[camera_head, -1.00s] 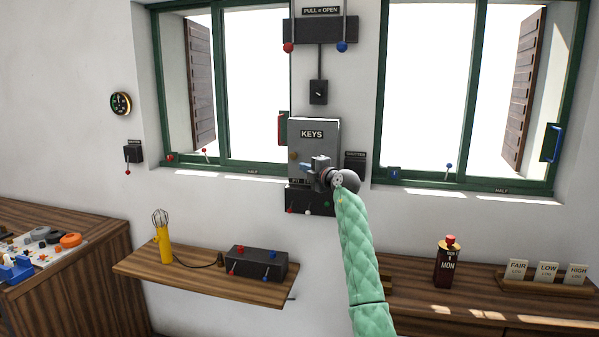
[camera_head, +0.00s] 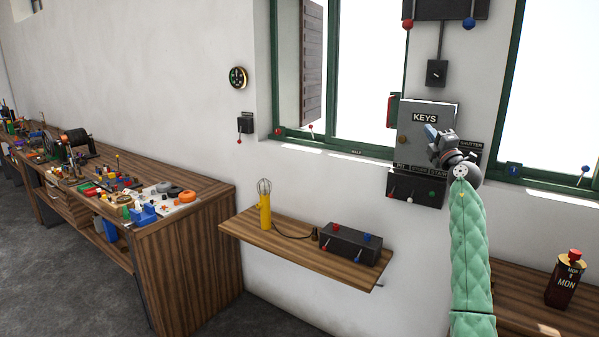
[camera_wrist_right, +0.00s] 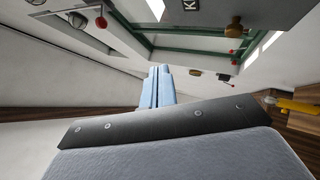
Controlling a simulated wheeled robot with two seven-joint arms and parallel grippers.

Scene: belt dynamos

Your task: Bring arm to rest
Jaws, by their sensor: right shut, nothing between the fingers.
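My right arm, in a quilted green sleeve, reaches up from the bottom right of the head view. Its gripper (camera_head: 436,138) is in front of the grey KEYS box (camera_head: 413,121) and hides part of its lower right. In the right wrist view the two blue fingers (camera_wrist_right: 157,88) lie together, shut and empty. They look clear of the wall and window. A brass knob (camera_wrist_right: 234,27) on the box shows above and to the right of them. My left gripper is not in view.
A wall shelf (camera_head: 290,255) holds a yellow lamp (camera_head: 265,211) and a black switch box (camera_head: 349,244). A cluttered workbench (camera_head: 190,250) stands at left. A dark red MON bottle (camera_head: 564,283) stands on the right-hand counter (camera_head: 510,290). A black switch panel (camera_head: 415,189) is below the KEYS box.

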